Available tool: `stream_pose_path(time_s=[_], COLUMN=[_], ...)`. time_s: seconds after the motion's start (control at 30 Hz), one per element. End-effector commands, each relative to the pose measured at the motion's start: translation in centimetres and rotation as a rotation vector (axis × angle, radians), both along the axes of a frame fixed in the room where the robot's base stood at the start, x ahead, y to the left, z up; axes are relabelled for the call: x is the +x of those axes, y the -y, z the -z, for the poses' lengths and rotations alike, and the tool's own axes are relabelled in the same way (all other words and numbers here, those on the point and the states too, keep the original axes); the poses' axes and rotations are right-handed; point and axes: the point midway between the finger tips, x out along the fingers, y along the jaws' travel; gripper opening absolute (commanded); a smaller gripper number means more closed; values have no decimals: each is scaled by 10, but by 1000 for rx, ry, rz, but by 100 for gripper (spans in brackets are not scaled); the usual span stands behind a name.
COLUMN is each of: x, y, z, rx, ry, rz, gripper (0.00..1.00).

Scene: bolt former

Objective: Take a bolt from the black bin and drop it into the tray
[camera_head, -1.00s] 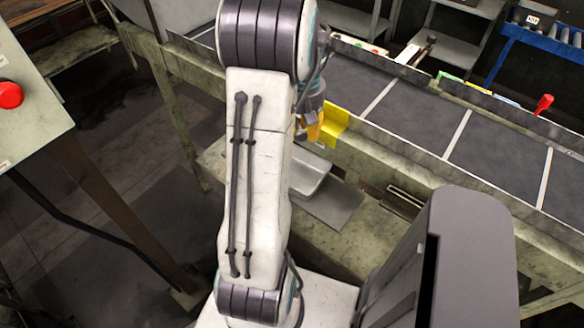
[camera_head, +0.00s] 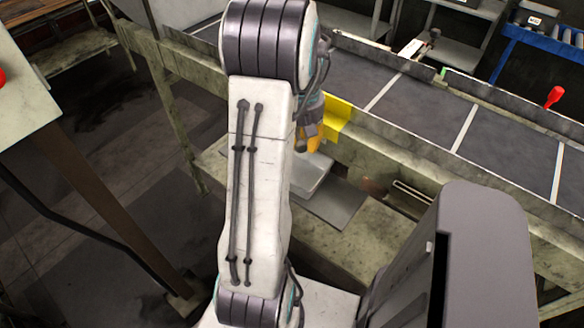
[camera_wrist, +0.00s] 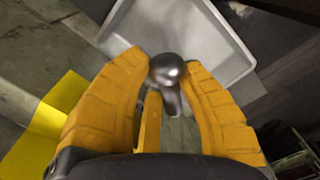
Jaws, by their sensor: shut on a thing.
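In the wrist view, my gripper (camera_wrist: 168,85) has orange fingers shut on a grey metal bolt (camera_wrist: 166,68), whose rounded head shows between the fingertips. The pale metal tray (camera_wrist: 222,48) lies below and beyond the fingertips, and the part of it that shows looks empty. In the head view, my orange gripper (camera_head: 309,138) is partly hidden behind my arm, just above the tray (camera_head: 313,178). The bolt cannot be made out in the head view. I cannot make out the black bin in either view.
A yellow bracket (camera_head: 337,117) sits close to the right of my gripper, at the edge of the conveyor (camera_head: 415,105). A red-handled thing (camera_head: 554,97) stands on the far conveyor rail. A panel with a red button (camera_head: 2,77) is at the left.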

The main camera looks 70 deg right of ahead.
Motion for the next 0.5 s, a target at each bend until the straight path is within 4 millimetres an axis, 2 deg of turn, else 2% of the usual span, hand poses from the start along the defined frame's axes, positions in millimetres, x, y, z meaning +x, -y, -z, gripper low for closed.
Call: stream_pose_path(time_s=[0.07, 0.1, 0.37, 0.5], x=[0, 0, 0, 0], y=[0, 0, 0, 0], z=[-1, -1, -1, -1], rx=[-1, -1, -1, -1], ry=[1, 1, 0, 1], rz=[0, 0, 0, 0], gripper=[0, 32, 55, 56])
